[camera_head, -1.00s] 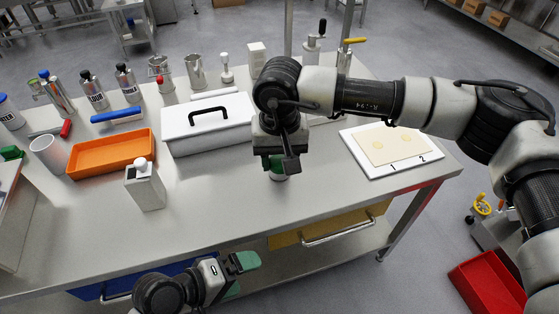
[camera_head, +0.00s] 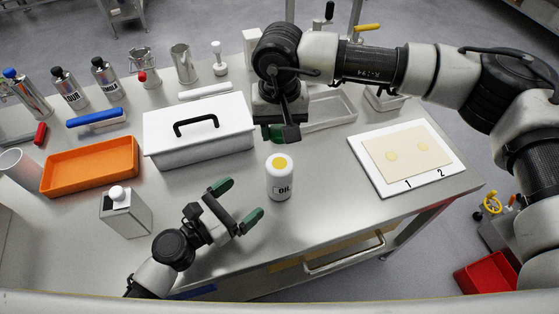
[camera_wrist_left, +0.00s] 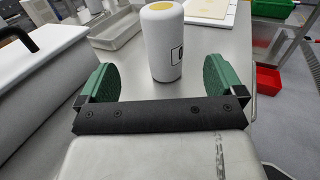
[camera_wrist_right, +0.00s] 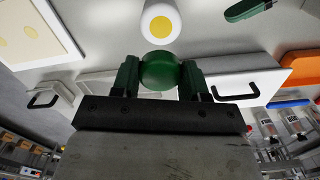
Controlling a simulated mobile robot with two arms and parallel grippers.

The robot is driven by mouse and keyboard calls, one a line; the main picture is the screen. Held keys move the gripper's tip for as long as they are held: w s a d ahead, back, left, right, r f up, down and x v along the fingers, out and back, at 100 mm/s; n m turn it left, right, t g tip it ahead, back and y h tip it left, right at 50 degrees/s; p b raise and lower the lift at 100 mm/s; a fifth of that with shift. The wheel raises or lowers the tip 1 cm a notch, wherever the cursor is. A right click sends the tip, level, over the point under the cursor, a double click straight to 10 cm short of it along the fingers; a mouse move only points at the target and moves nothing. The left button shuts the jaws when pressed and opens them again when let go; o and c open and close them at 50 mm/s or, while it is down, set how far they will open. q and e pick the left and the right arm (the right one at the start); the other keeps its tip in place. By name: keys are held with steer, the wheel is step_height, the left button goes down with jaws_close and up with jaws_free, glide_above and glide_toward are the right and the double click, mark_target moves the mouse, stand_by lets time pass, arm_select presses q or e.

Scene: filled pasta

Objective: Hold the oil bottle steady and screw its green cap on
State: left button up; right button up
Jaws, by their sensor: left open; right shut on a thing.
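The white oil bottle (camera_head: 279,180) stands upright on the table, its top showing a yellow disc with no cap on it. It also shows in the left wrist view (camera_wrist_left: 162,45), between and beyond the fingers. My left gripper (camera_head: 240,203) is open and empty, its green fingers pointing at the bottle from the left. My right gripper (camera_wrist_right: 160,80) is shut on the green cap (camera_wrist_right: 160,70), held just behind the bottle. In the head view the arm mostly hides the cap.
A white box with a black handle (camera_head: 199,137) stands left of the bottle. An orange tray (camera_head: 90,168) is further left. A white board with a pasta sheet (camera_head: 378,178) lies to the right.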

steer(key=shift+r, duration=0.1)
arm_select(q)
steer(key=shift+s+r, duration=0.25)
steer(key=shift+s, duration=0.2)
arm_select(e)
steer(key=shift+s+r, duration=0.2)
steer(key=shift+s, duration=0.35)
arm_select(q)
steer(key=shift+w+d, duration=0.1)
steer(key=shift+w, duration=0.05)
steer(key=x, duration=1.2)
steer(key=shift+w, duration=0.1)
arm_select(e)
steer(key=shift+w, duration=0.15)
steer(key=shift+f, duration=0.1)
arm_select(q)
steer(key=c, duration=1.4)
steer(key=shift+o, duration=0.2)
arm_select(e)
glide_above(279, 164)
steer(key=shift+f, duration=2.45)
steer(key=shift+f, duration=0.9)
